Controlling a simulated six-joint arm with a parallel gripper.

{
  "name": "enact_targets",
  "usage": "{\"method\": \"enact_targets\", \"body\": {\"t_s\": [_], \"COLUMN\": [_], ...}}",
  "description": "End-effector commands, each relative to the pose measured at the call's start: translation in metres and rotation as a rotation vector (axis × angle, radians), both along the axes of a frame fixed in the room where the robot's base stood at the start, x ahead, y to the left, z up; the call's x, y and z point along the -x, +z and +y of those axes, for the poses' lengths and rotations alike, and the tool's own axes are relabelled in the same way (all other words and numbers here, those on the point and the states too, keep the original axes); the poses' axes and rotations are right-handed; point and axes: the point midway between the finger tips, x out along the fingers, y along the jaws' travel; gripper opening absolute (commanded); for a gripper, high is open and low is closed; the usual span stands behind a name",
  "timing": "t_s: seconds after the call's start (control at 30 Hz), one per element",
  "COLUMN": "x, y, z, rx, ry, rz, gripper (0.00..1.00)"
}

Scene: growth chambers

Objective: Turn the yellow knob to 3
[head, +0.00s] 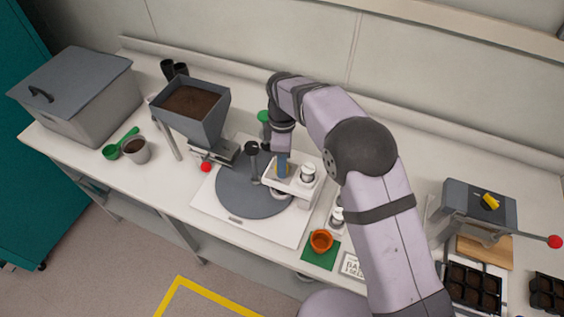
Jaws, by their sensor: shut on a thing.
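My gripper (283,171) points down at the top of a white control box at the edge of the grey turntable. Its blue-grey fingers are shut on a small yellow knob (289,170), of which only slivers show. The fingers hide most of the knob, and its pointer and any numbers around it cannot be read. A pale round knob (308,172) stands on the same white box (296,187), just right of my gripper.
The grey turntable (240,190) lies left of the box, below a soil hopper (209,128). An orange pot (321,241) stands on a green mat at the front. A grey device (480,204) with a yellow part on top and a red-ended lever stands right.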

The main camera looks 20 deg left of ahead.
Motion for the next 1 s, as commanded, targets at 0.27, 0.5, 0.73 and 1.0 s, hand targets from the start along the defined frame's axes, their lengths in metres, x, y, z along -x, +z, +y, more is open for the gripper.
{"method": "enact_targets", "body": {"t_s": [0.27,0.5,0.73,1.0], "x": [-0.0001,0.0004,0.0007,0.0014], "y": [0.0005,0.0007,0.0011,0.0012], "z": [-0.0006,-0.0009,-0.0012,-0.0013], "rx": [-0.002,-0.002,-0.003,-0.003], "ry": [-0.261,-0.488,-0.706,-0.963], "rz": [-0.002,-0.002,-0.003,-0.002], "gripper": [0.08,0.08,0.08,0.08]}}
